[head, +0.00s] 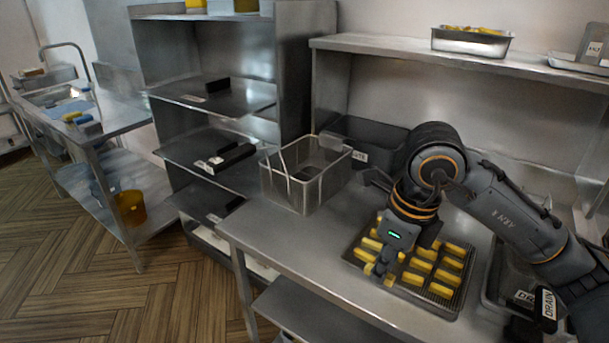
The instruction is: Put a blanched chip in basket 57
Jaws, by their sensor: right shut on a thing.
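Several yellow chips (442,274) lie in rows on a dark ribbed tray (408,292) on the steel bench. My right gripper (380,271) points down at the tray's left front part and is shut on a chip, mostly hidden by the fingers. I cannot tell whether that chip is clear of the tray. A metal basket (290,190) with a handle stands on the bench to the left of the tray, apart from the gripper. No number can be read on it, and its inside looks empty where it shows. My left gripper is out of view.
A dark bin (367,133) with a label stands behind the basket. A label reading "DRAIN" (549,304) is at the right, by a dark tray. A shelf (380,46) with a pan of yellow pieces (472,40) runs above the bench. Bench between basket and chip tray is clear.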

